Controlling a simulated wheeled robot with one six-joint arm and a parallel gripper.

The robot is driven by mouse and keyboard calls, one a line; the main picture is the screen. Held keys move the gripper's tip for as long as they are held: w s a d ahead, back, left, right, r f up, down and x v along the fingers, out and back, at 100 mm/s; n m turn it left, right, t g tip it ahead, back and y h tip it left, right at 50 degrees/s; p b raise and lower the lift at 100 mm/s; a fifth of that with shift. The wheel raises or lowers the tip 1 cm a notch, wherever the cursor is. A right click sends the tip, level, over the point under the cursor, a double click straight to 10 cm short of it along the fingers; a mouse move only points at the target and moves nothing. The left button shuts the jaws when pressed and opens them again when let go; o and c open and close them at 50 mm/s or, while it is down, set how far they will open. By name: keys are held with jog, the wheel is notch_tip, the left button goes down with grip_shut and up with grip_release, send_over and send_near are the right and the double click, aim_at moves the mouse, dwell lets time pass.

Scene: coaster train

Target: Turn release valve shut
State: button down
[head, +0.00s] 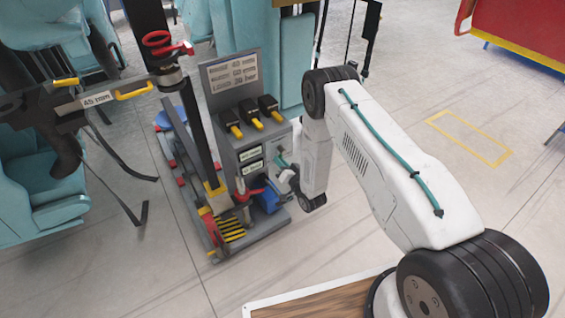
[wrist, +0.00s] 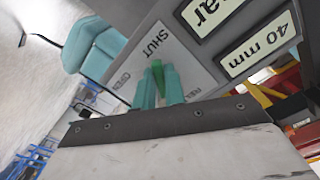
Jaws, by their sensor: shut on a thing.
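The release valve's plate (wrist: 186,65) shows in the wrist view as a pale panel with the words SHUT, OPEN and a partly covered word starting REL. A green valve handle (wrist: 157,71) stands between the two teal fingertips of my gripper (wrist: 158,88), which are shut on it. The handle's visible end is just under the word SHUT, with OPEN off to its left. The fingers hide most of the handle. In the head view my gripper (head: 283,165) is at the right side of the grey console (head: 229,128); the valve is too small and covered to make out there.
The console carries several black units with yellow ends, and a blue part (head: 268,199) sits low beside my gripper. A dark post with a red-handled clamp (head: 163,43) stands left. Teal seats (head: 40,180) fill the left. Open floor lies right.

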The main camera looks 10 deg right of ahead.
jog(key=shift+s+a+r+m, duration=0.1)
jog(key=shift+a+m, duration=0.05)
jog(key=shift+m, duration=0.4)
jog(key=shift+s+a+r+m, duration=0.1)
jog(key=shift+a+m, duration=0.05)
jog(key=shift+m, duration=0.4)
jog(key=c, duration=1.5)
grip_release()
jog(key=shift+w, duration=0.1)
jog(key=shift+o, duration=0.2)
jog(key=v, duration=0.8)
